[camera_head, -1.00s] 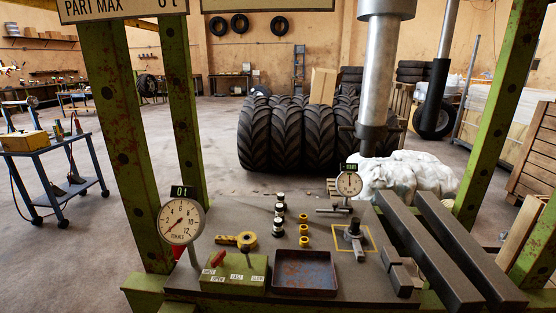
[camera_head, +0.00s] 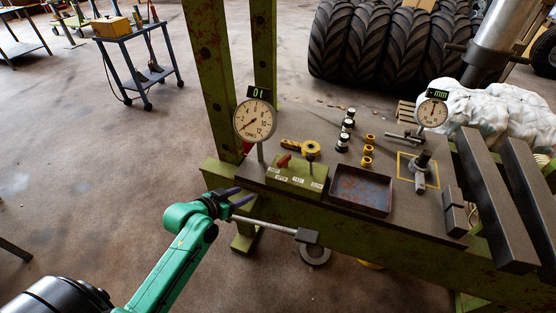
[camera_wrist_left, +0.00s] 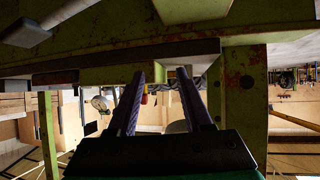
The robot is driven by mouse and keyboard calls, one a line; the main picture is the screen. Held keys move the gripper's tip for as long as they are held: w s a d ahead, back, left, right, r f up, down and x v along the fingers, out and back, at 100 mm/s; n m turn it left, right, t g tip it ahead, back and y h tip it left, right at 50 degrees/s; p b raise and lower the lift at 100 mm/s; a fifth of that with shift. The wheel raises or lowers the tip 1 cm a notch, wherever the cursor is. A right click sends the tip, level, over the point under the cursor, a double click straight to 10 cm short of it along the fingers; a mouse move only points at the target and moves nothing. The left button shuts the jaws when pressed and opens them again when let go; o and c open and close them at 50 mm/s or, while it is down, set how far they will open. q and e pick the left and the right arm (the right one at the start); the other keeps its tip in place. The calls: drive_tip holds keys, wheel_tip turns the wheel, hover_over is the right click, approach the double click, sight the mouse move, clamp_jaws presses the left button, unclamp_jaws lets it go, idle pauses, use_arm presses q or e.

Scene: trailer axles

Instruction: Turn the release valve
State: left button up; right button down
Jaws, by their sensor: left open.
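A green valve block (camera_head: 298,176) with a red lever (camera_head: 284,160), a dark knob and small white labels sits at the front left of the press table. I cannot tell for sure which part is the release valve. My left gripper (camera_head: 239,195) is open, with its two purple fingers in front of and below the table edge, left of the block. It appears to hold nothing. In the left wrist view the open fingers (camera_wrist_left: 160,75) point toward the green frame, and the valve block is not clear there. My right gripper is not in view.
A grey bar (camera_head: 270,227) with a square end sticks out beside my left gripper. A round gauge (camera_head: 255,120) stands behind the block. A rusty tray (camera_head: 361,189) lies to its right. A green post (camera_head: 211,70) rises at the left.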

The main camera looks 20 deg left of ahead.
use_arm(q)
drive_tip(key=m+t+h, duration=0.1)
drive_tip(key=m+h, duration=0.1)
approach(279, 162)
drive_tip(key=s+a, duration=0.1)
drive_tip(key=s, duration=0.3)
drive_tip(key=r, duration=0.1)
drive_tip(key=x, duration=1.4)
drive_tip(key=shift+w+a+r, duration=0.1)
drive_tip(key=shift+w+r, duration=0.1)
drive_tip(key=shift+w, duration=0.3)
